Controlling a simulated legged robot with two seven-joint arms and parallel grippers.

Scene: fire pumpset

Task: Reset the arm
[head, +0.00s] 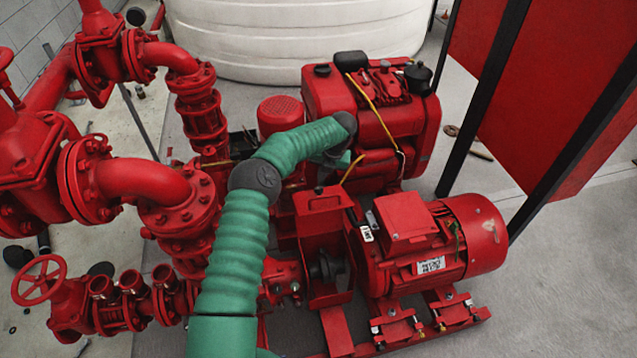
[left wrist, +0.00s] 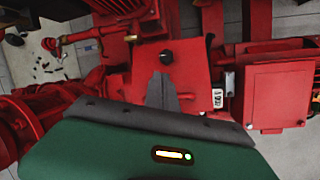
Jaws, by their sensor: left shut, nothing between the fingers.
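My left arm (head: 238,245) is green with dark joints and reaches up from the bottom of the head view, bent at its elbow, toward the pump set. My left gripper (left wrist: 162,92) shows in the left wrist view with its two dark fingers closed together and nothing between them. In that view the fingertips point at a red housing (left wrist: 140,68) with a black knob (left wrist: 166,57); the gap to it is unclear. In the head view the fingers are mostly hidden behind the arm. My right arm and gripper are not in view.
A red motor (head: 440,245) and a red engine (head: 370,120) stand close by. Red pipes and valves (head: 140,185) crowd the left. A white tank (head: 300,35) stands behind, a red panel (head: 550,80) at the right. Open concrete floor (head: 570,280) lies at the lower right.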

